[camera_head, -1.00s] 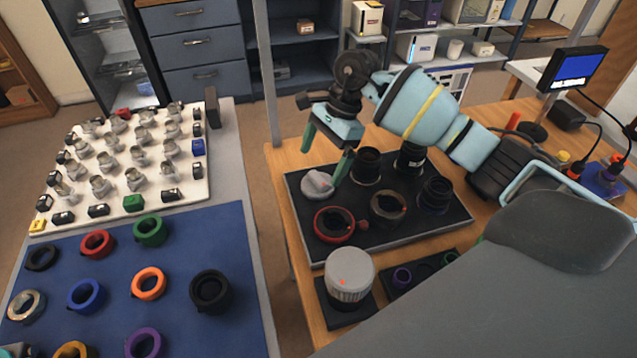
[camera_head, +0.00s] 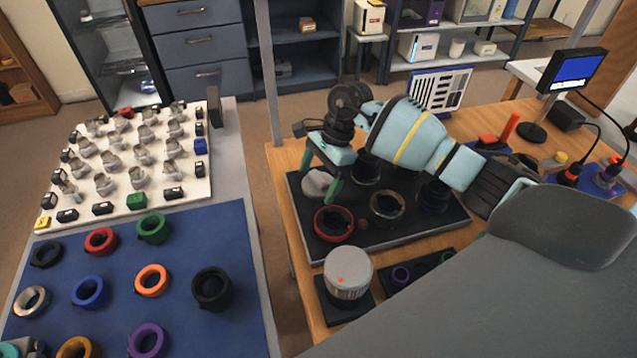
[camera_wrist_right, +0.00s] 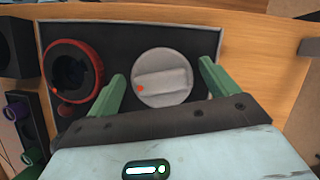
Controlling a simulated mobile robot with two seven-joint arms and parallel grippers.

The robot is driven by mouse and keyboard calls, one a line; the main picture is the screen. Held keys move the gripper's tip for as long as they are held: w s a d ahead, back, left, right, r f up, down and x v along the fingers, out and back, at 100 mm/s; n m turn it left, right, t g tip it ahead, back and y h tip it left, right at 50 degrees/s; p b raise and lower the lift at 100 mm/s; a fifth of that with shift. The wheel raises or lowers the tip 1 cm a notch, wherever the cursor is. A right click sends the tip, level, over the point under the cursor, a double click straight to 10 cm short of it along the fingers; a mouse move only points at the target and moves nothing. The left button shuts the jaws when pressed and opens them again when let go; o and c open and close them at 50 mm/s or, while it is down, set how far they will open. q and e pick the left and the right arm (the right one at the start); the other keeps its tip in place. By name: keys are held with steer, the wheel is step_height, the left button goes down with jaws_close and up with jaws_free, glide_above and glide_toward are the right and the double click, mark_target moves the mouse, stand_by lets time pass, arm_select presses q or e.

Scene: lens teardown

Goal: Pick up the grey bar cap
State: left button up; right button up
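The grey bar cap (camera_head: 317,183), a round pale cap with a raised bar across it, sits at the far left corner of the black mat (camera_head: 392,240). In the right wrist view the grey bar cap (camera_wrist_right: 162,78) shows an orange dot on its bar. My right gripper (camera_head: 319,180) is open above it. In the right wrist view its green fingers (camera_wrist_right: 163,84) stand on either side of the cap, apart from it. My left gripper is not clearly seen; only a pale piece shows at the lower left edge of the head view.
A red ring (camera_head: 333,224) lies close to the cap, and several dark lens barrels stand on the mat, one being (camera_head: 387,204). A white ribbed cylinder (camera_head: 347,275) stands in front. A blue mat (camera_head: 120,270) with coloured rings lies left, across a gap.

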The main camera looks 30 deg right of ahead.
mark_target(319, 178)
steer(key=c, duration=0.8)
steer(key=shift+o, duration=0.2)
steer(key=shift+r, duration=0.1)
step_height(319, 178, up, 10)
steer(key=shift+f, duration=0.1)
steer(key=shift+d, duration=0.1)
